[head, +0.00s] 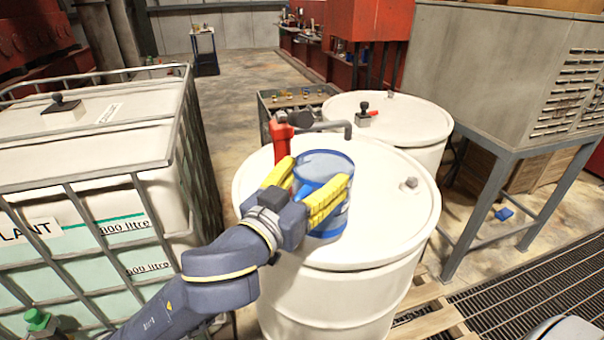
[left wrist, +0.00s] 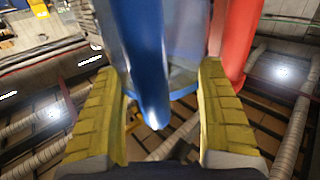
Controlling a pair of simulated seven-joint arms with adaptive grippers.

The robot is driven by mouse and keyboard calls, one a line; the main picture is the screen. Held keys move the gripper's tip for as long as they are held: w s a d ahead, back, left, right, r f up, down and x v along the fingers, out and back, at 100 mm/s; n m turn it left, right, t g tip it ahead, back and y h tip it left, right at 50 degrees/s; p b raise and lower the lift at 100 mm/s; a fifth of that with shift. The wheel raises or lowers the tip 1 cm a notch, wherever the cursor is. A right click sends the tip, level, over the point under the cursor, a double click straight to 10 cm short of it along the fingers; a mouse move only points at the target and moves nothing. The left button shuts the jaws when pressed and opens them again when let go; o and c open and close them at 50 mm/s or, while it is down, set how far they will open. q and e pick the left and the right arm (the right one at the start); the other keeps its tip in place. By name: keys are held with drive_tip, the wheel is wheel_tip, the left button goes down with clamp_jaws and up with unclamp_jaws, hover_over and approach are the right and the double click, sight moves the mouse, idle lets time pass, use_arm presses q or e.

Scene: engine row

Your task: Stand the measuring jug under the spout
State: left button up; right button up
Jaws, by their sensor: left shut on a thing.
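The measuring jug (head: 325,167) is clear blue with a blue handle, upright over the near drum's lid. My left gripper (head: 313,184) has its yellow fingers on either side of it and is shut on it. In the left wrist view the jug's blue handle (left wrist: 146,62) shows between the fingers (left wrist: 162,112). The red pump (head: 282,140) stands just behind the jug, with its grey spout (head: 347,131) bent down at the end. The spout's end appears just behind and above the jug's rim. I cannot tell whether the jug's base touches the lid. My right gripper is not in view.
The near white drum (head: 400,225) has clear lid space right of the jug, apart from a small bung (head: 409,183). A second drum (head: 410,120) stands behind it. A caged white tank (head: 90,145) is at left, a grey cabinet (head: 500,75) at right.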

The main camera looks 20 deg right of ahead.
sight(339, 168)
use_arm(q)
drive_tip(key=shift+s+f+n+t+y, duration=0.1)
drive_tip(key=shift+s+n+t+y, duration=0.1)
drive_tip(key=shift+n+t+y, duration=0.15)
idle(0.4)
drive_tip(key=shift+w+d+f, duration=0.15)
drive_tip(key=shift+f, duration=0.45)
drive_tip(key=shift+w+d+f, duration=0.1)
drive_tip(key=shift+d+f, duration=0.05)
drive_tip(key=shift+f, duration=0.45)
drive_tip(key=shift+w+d+f, duration=0.15)
drive_tip(key=shift+f, duration=0.45)
drive_tip(key=shift+w+d+r, duration=0.1)
drive_tip(key=shift+w+d, duration=0.1)
drive_tip(key=shift+d, duration=0.1)
drive_tip(key=shift+x, duration=5.55)
drive_tip(key=shift+f, duration=0.7)
drive_tip(key=o, duration=1.6)
drive_tip(key=v, duration=1.2)
drive_tip(key=shift+f, duration=0.1)
